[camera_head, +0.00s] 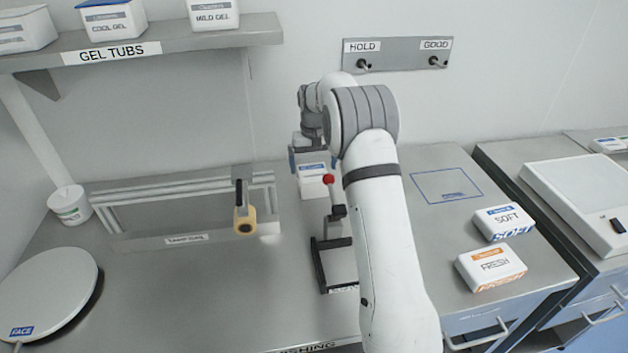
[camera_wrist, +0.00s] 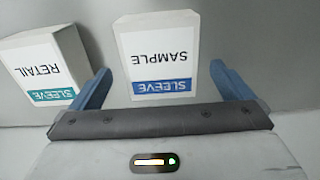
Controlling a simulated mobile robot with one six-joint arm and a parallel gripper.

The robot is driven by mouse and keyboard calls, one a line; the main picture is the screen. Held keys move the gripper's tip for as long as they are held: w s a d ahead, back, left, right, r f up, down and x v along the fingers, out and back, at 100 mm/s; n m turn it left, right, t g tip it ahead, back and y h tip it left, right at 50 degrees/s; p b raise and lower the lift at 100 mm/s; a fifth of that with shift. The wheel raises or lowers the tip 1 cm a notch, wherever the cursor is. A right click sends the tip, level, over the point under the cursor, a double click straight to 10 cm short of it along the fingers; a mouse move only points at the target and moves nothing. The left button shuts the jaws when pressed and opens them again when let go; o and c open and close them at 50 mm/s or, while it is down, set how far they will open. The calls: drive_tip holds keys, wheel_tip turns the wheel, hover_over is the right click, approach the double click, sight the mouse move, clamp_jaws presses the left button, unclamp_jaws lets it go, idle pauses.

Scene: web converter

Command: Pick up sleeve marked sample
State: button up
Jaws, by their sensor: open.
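The sleeve marked SAMPLE (camera_wrist: 160,52) is a white box with a blue SLEEVE band, upside down in the wrist view. It shows between the two blue fingers of my gripper (camera_wrist: 160,74), which is open and empty. A gap shows on each side of the box. In the head view, my gripper (camera_head: 312,158) is at the back of the bench by the wall, over a white box with a blue band (camera_head: 313,180). Its lettering is too small to read there.
A white sleeve marked RETAIL (camera_wrist: 45,72) with a teal band stands left of SAMPLE, close to the left finger. A red-knobbed lever press (camera_head: 330,182) stands in front of my gripper. Boxes marked SOFT (camera_head: 503,219) and FRESH (camera_head: 491,266) lie at the right.

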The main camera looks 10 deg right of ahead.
sight(313, 173)
wheel_tip(313, 173, down, 6)
drive_tip(key=shift+p, duration=0.9)
drive_tip(key=shift+c, duration=0.4)
drive_tip(key=c, duration=0.8)
